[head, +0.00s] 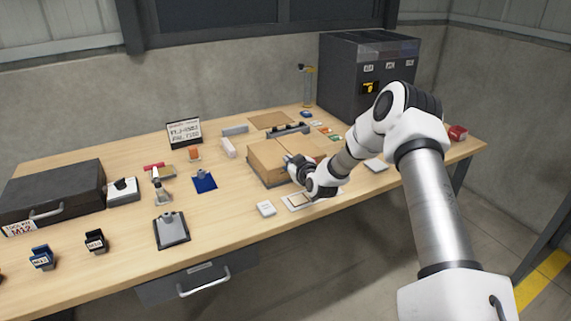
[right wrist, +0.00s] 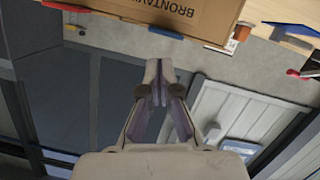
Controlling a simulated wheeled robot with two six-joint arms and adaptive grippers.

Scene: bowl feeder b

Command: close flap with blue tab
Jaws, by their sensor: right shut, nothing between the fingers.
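A brown cardboard box (head: 264,158) stands right of the table's middle in the head view. Its printed side (right wrist: 200,15) fills the top of the right wrist view, with upside-down lettering. A small blue tab (right wrist: 166,32) shows at the box's edge there, and a red tab (right wrist: 66,7) lies further left. How far the flap with the blue tab stands open I cannot tell. My right gripper (head: 288,161) is over the box's right part in the head view. In the wrist view my right gripper (right wrist: 158,72) is shut and empty, below the blue tab in the picture. My left gripper is out of view.
A black device (head: 289,129) lies behind the box. A white block (head: 266,208) and a framed pad (head: 298,201) lie in front of it. A dark cabinet (head: 345,70) stands at the back right.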

